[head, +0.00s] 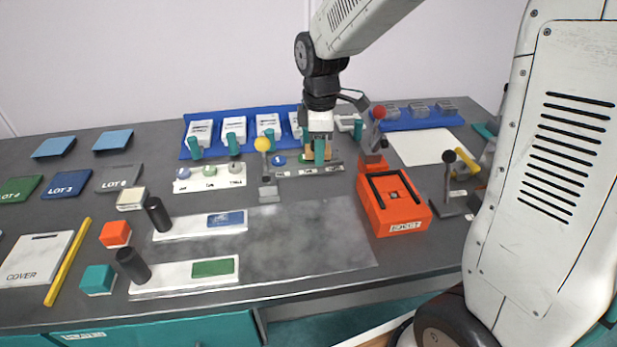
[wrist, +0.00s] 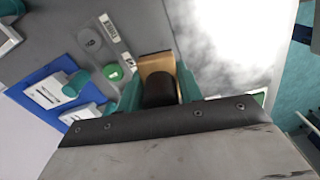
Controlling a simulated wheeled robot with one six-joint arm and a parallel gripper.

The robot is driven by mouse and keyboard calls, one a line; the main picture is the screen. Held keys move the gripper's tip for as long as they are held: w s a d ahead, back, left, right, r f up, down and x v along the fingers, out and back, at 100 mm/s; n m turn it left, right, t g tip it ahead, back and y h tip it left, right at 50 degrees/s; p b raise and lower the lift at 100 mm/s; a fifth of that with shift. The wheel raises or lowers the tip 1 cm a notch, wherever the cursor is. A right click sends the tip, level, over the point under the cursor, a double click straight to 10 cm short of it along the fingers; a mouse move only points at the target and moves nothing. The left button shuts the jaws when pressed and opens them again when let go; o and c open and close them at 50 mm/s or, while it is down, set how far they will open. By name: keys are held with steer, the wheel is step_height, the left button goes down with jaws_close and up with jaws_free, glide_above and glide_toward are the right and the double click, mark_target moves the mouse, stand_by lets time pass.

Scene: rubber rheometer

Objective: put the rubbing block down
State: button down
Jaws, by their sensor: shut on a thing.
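The rubbing block shows in the wrist view as a tan block (wrist: 153,63) with a dark rounded knob (wrist: 158,90). My gripper (wrist: 160,84) is shut on it, with a teal finger on each side of the knob. In the head view my gripper (head: 319,152) points down at the back middle of the bench, and a little of the tan block (head: 324,158) shows around the teal finger, which hides most of it. I cannot tell whether the block's underside touches the surface below.
A blue rack (head: 183,149) with white pieces stands behind, left of my gripper. A labelled strip (head: 310,170) lies just in front. A yellow-knobbed lever (head: 262,145) is close on the left, a red-knobbed lever (head: 379,112) and orange fixture (head: 398,212) on the right.

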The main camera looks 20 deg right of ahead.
mark_target(317, 191)
steer(key=shift+w, duration=0.3)
step_height(317, 191, down, 10)
steer(key=shift+r, duration=0.25)
stand_by(0.4)
steer(key=shift+f, duration=0.65)
steer(key=c, duration=0.9)
jaws_free()
steer(key=shift+s, duration=0.1)
